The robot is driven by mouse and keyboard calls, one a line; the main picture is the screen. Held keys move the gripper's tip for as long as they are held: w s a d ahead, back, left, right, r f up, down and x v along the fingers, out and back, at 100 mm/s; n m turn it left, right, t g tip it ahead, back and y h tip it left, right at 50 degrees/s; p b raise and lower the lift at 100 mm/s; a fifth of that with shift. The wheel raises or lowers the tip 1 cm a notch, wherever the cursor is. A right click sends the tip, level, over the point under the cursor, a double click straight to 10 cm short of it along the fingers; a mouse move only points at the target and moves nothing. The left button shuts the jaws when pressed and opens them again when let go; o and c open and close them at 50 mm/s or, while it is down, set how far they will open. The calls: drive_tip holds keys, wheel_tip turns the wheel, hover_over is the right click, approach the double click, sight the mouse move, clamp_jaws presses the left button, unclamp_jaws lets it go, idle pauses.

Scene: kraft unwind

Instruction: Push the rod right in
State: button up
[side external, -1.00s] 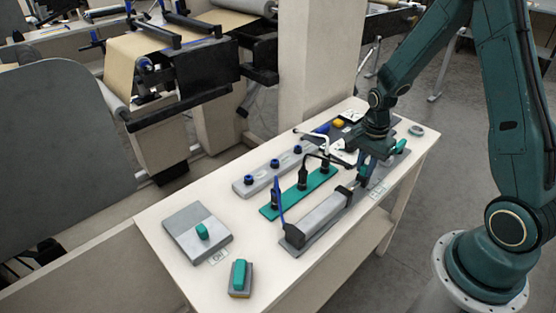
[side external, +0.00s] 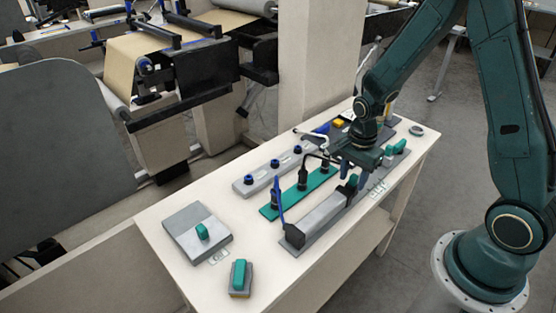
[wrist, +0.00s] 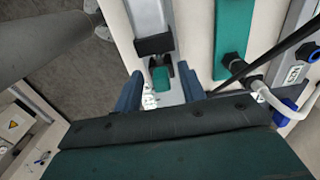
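The rod's teal end knob (wrist: 160,78) sits close against the black collar (wrist: 155,45) of the grey cylinder body (wrist: 148,14); little or no rod shows between them. In the side external view the grey body (side external: 322,215) lies along the front of the table, with the teal knob (side external: 352,181) at its far end. My gripper (wrist: 161,90) is open, its two blue fingers apart on either side of the knob's line. I see a gap between the knob and each finger. In the side external view my gripper (side external: 354,177) is at the knob's end.
A teal strip with black fittings (side external: 300,195) and a grey strip with blue knobs (side external: 270,172) lie beside the cylinder. A bent hose (wrist: 262,90) is near the right finger. A grey box (side external: 197,232) and a small teal-topped block (side external: 240,278) stand at the table's near end.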

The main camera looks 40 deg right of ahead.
drive_tip(key=shift+d+r, duration=0.15)
drive_tip(key=shift+r, duration=0.45)
wheel_tip(320, 180, up, 13)
drive_tip(key=shift+f, duration=0.2)
idle(0.5)
drive_tip(key=s+a+r+n+t, duration=0.2)
drive_tip(key=s+a+r+n, duration=0.1)
drive_tip(key=s+r+n, duration=0.3)
drive_tip(key=s+a+r+n+t, duration=0.3)
drive_tip(key=s+r+n, duration=0.3)
drive_tip(key=s+n, duration=0.3)
drive_tip(key=shift+s+a+n+t, duration=0.35)
drive_tip(key=shift+a+n, duration=0.3)
drive_tip(key=shift+n, duration=0.85)
